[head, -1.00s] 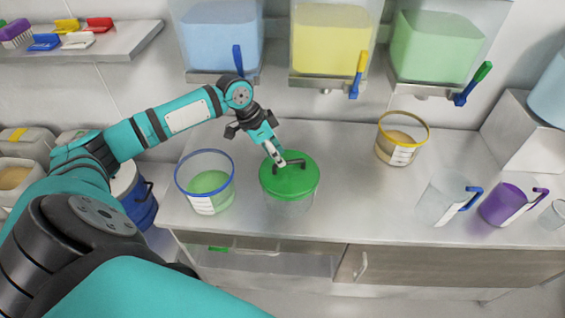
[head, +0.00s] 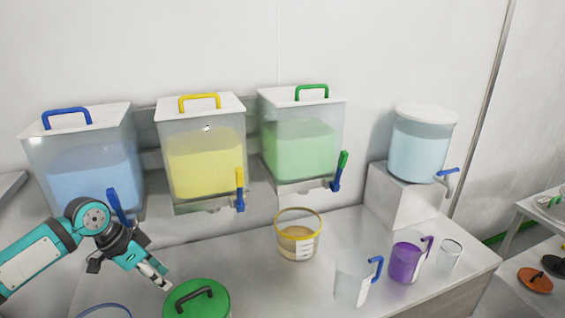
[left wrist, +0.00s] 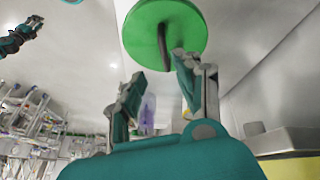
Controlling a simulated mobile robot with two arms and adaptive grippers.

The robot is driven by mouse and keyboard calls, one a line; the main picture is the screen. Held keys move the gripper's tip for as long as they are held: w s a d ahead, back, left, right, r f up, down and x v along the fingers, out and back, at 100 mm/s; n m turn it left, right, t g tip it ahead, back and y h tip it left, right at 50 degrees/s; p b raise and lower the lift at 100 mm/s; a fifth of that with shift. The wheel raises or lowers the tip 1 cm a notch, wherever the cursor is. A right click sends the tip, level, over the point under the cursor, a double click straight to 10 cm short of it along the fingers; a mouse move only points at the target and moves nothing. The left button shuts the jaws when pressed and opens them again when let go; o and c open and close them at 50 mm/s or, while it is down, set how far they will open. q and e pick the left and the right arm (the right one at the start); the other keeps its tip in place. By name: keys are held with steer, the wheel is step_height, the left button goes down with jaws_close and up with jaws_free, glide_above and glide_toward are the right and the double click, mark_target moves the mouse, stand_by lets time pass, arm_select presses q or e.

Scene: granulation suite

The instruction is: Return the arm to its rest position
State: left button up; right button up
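My left arm reaches in from the lower left in the head view. Its gripper (head: 160,281) is above the counter, just up and left of the green lid (head: 183,300) with its dark handle. In the left wrist view my left gripper (left wrist: 160,72) has its two fingers spread with nothing between them. The green lid (left wrist: 150,22) and its handle are beyond the fingertips, apart from them. A teal and dark arm end, seemingly my right gripper (left wrist: 22,36), shows small at the left edge there; its fingers are too small to judge.
Blue (head: 95,170), yellow (head: 205,165) and green (head: 300,150) powder bins hang above the counter (head: 235,255). A yellow-rimmed tub (head: 299,243), clear jug (head: 352,283), purple jug (head: 404,262) and small beaker (head: 450,254) stand on it. A water dispenser (head: 420,150) is at right.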

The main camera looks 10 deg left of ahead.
arm_select(q)
steer(key=s+d+f+m, duration=0.1)
steer(key=s+d+f, duration=0.4)
steer(key=d+f, duration=0.25)
steer(key=s+d+f, duration=0.4)
steer(key=d+f, duration=0.3)
steer(key=d, duration=0.1)
steer(key=s+d+n+y, duration=0.2)
steer(key=s+n+y, duration=0.3)
steer(key=s, duration=0.8)
step_height(320, 180, down, 31)
steer(key=s+h+b, duration=0.1)
steer(key=s+b, duration=0.1)
steer(key=s, duration=0.1)
steer(key=s+a+f+g+b, duration=0.1)
steer(key=s+a+f, duration=0.2)
steer(key=s+f, duration=1.2)
steer(key=shift+s+a+f+n+g+b, duration=0.2)
steer(key=shift+n+g+b, duration=0.1)
steer(key=shift+g+b, duration=0.1)
